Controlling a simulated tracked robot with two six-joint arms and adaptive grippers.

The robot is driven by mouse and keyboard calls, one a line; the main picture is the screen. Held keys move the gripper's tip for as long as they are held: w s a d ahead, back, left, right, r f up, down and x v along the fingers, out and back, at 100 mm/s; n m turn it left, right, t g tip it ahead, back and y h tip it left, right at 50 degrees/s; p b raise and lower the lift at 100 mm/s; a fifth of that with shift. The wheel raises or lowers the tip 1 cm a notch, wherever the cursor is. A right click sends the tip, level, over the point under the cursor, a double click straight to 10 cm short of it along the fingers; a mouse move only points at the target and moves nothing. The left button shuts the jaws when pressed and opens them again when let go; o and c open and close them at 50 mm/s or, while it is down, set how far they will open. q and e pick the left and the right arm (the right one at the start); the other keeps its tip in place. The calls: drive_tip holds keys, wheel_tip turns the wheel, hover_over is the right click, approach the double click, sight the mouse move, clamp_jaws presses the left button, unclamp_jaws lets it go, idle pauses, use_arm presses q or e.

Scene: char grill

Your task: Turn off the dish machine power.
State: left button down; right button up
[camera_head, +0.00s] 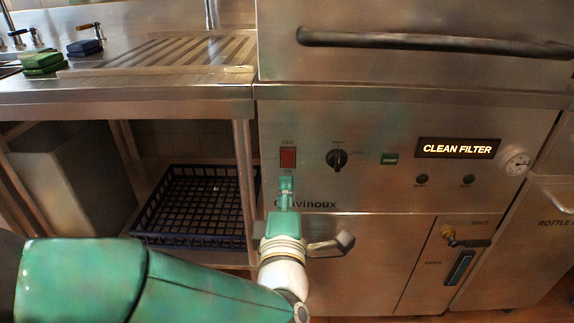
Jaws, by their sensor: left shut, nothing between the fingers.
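The dish machine (400,185) is a stainless steel unit with a control panel. Its red power switch (288,157) sits at the panel's left, with small lettering above and below it. A display (458,148) at the right is lit and reads "CLEAN FILTER". My left gripper (286,181) is green and shut, with nothing in it. Its tip is just below the red switch in the picture; I cannot tell whether it touches the panel. The gripper covers part of the maker's name. My right gripper is not in view.
A black knob (336,160) and a green button (389,159) are right of the switch. A long handle (430,42) crosses the hood above. A dark crate (195,203) sits on the shelf at left. Sponges (43,60) lie on the counter.

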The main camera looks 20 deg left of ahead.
sight(287, 156)
use_arm(q)
drive_tip(key=x, duration=0.6)
drive_tip(key=shift+w+b, duration=0.25)
drive_tip(key=shift+b, duration=0.1)
